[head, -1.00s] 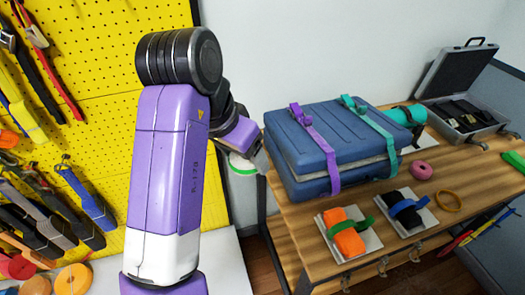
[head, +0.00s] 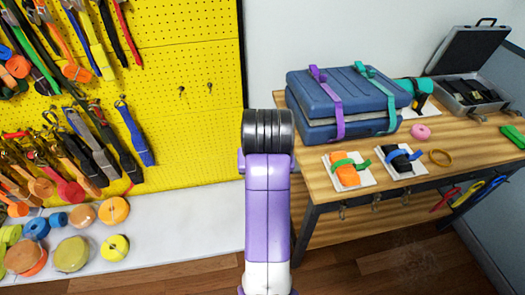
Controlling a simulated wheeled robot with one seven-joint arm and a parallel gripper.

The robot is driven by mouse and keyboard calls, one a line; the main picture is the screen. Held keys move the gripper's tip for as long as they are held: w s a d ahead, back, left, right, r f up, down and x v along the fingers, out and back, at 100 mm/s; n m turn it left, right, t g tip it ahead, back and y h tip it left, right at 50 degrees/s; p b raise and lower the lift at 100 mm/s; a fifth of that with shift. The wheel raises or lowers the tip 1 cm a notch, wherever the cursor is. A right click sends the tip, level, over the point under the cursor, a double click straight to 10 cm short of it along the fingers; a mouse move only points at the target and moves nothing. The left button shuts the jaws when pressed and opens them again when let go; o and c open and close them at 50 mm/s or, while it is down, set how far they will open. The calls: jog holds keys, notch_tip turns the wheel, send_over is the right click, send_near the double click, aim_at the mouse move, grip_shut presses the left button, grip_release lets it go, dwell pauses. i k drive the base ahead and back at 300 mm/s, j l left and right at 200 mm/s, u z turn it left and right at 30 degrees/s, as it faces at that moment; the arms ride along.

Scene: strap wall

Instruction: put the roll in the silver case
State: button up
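The silver case (head: 482,108) stands open at the back right of the wooden table, its dark lid raised, with black items inside. My gripper is hidden behind my own arm in the head view, so its fingers and anything in them cannot be seen. Several strap rolls, including a yellow-green one (head: 115,248) and an orange one (head: 114,210), lie on the white bench at the left. A small pink roll (head: 420,132) lies on the table in front of the blue suitcase. Which roll is meant cannot be told.
A blue suitcase (head: 335,88) with purple and teal straps fills the table's back left. A yellow pegboard (head: 190,130) holds hanging straps.

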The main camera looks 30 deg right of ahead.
aim_at(458, 86)
jog(key=l+z, duration=0.1)
jog(key=z, duration=0.6)
jog(key=i+z, duration=0.1)
jog(key=z, duration=0.25)
jog(key=i+l+z, duration=0.1)
jog(key=z, duration=0.25)
jog(key=i+l+z, duration=0.1)
jog(key=z, duration=0.25)
jog(key=i+z, duration=0.2)
jog(key=z, duration=0.2)
jog(key=i+l, duration=0.15)
jog(key=i, duration=0.55)
jog(key=i+u, duration=0.3)
jog(key=u, duration=0.15)
jog(key=i+l+u, duration=0.15)
jog(key=i+u, duration=0.3)
jog(key=k, duration=0.1)
